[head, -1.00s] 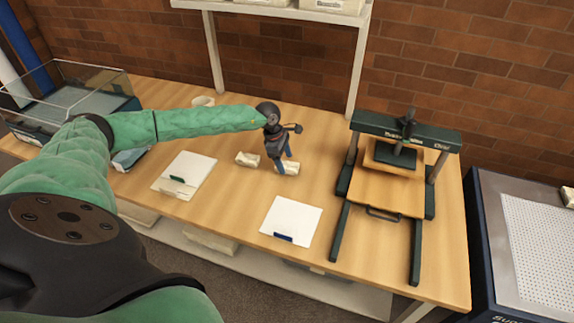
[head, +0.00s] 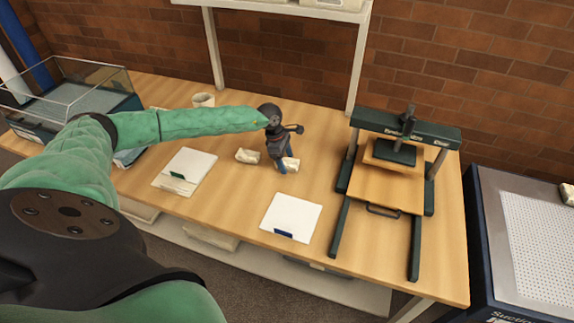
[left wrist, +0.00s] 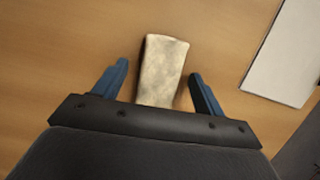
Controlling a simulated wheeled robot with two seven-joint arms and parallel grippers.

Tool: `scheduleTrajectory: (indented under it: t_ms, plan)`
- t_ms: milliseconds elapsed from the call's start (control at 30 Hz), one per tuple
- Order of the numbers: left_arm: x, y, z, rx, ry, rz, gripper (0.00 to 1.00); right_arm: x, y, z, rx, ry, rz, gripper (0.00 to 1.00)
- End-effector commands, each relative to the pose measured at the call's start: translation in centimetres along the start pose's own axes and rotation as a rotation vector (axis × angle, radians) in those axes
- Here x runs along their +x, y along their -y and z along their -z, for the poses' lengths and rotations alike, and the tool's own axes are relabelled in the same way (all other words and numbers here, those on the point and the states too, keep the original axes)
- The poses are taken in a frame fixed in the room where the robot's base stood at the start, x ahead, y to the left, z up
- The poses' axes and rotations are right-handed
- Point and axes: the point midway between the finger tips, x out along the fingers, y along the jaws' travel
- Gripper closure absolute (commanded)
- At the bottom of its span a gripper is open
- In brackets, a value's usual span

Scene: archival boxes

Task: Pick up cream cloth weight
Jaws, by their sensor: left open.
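In the left wrist view, my left gripper (left wrist: 158,88) is open, with one blue finger on each side of a cream weight (left wrist: 162,70). Visible gaps separate the weight from both fingers. Its near end is hidden behind the gripper's dark body. My right gripper is not in view.
A dark green press (head: 388,190) stands at the right of the table (head: 240,190). White folders (head: 291,216) and (head: 190,168) lie near the front edge. A shelf post (head: 358,65) rises behind.

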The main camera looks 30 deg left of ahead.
Motion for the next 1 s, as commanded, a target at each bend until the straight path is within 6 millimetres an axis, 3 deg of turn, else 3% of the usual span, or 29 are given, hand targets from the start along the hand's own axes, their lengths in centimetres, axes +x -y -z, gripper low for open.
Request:
scheduleTrajectory:
  t_ms: [733, 1000]
  plan:
    - [0.27, 0.0, 0.09, 0.0, 0.0, 0.0, 0.29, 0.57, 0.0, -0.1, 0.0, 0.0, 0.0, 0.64]
    - [0.27, 0.0, 0.09, 0.0, 0.0, 0.0, 0.8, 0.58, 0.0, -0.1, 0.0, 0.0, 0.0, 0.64]
